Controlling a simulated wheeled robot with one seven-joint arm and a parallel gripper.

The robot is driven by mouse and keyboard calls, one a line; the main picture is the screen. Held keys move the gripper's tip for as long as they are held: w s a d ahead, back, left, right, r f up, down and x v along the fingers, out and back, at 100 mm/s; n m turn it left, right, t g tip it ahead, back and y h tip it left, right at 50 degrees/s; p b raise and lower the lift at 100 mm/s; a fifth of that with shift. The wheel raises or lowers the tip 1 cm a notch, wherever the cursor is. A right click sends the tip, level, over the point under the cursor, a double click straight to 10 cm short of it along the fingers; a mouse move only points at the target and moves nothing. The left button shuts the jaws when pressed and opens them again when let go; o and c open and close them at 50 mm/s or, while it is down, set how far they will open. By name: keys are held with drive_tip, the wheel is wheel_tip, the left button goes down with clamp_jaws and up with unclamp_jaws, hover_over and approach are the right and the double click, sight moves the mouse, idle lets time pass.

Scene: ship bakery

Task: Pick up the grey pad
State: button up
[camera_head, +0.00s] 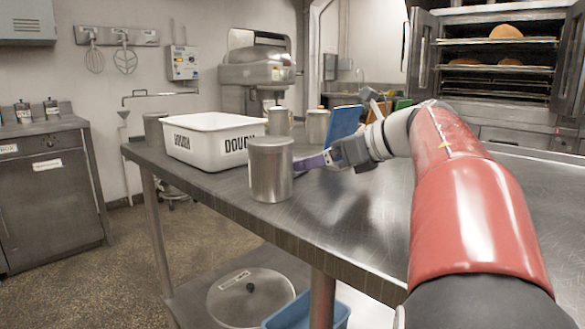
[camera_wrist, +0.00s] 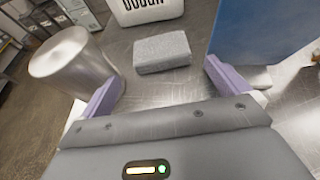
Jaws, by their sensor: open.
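The grey pad (camera_wrist: 162,52) is a small light-grey rectangular block with a speckled surface, lying flat on the metal table. In the wrist view it is just ahead of my gripper (camera_wrist: 165,80), between the lines of its two purple fingers. The fingers are apart, and nothing is between their tips. In the head view my gripper (camera_head: 316,160) is low over the table, just right of a metal canister (camera_head: 270,175). I cannot make out the pad there; the canister and my gripper block part of the table.
The canister also stands close by the left finger in the wrist view (camera_wrist: 72,60). A white DOUGH bin (camera_head: 205,150) stands behind the pad. An upright blue board (camera_head: 345,121) is close to the right finger. More canisters (camera_head: 317,126) stand farther back. Table (camera_head: 345,215) is clear in front.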

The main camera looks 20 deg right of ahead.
drive_tip(key=x, duration=0.7)
drive_tip(key=shift+w+a+f, duration=0.15)
drive_tip(key=shift+w+f, duration=0.15)
drive_tip(key=shift+f, duration=0.05)
drive_tip(key=c, duration=0.8)
